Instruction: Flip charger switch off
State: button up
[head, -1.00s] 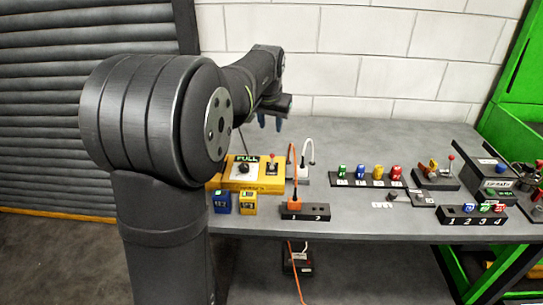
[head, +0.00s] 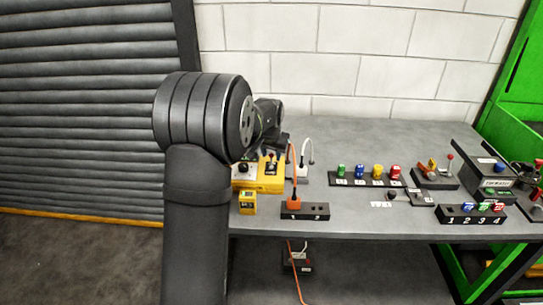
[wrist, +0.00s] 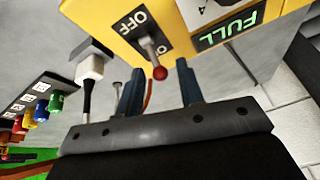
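The yellow charger (head: 262,187) sits at the left of the bench; its left part is hidden behind my arm in the head view. It also shows at the top of the wrist view (wrist: 88,12). Its switch is a metal lever with a red ball tip (wrist: 159,73) on a black plate marked OFF (wrist: 130,22). The lever leans away from the OFF word, toward my gripper. My gripper (wrist: 158,68) is open, its two blue-grey fingers apart, with the red ball appearing between their tips. I cannot tell whether they touch it. A green FULL display (wrist: 228,28) is lit.
A white plug (head: 302,172) and an orange plug (head: 295,202) with cables stand close right of the charger. A yellow battery block (head: 247,203) stands in front. A rack of coloured pieces (head: 368,180) lies farther right. The bench behind is clear.

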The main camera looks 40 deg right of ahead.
jog(key=shift+x, duration=0.85)
jog(key=shift+r, duration=0.1)
jog(key=shift+c, duration=0.4)
grip_shut()
jog(key=shift+s, duration=0.1)
jog(key=shift+s+a+r+t+h, duration=0.1)
jog(key=shift+s+a+t+h, duration=0.15)
jog(key=shift+t+h, duration=0.5)
jog(key=shift+s+a+r+t+h, duration=0.15)
jog(key=shift+a+t+h, duration=0.2)
jog(key=shift+t+h, duration=0.4)
jog(key=shift+o, duration=0.4)
grip_release()
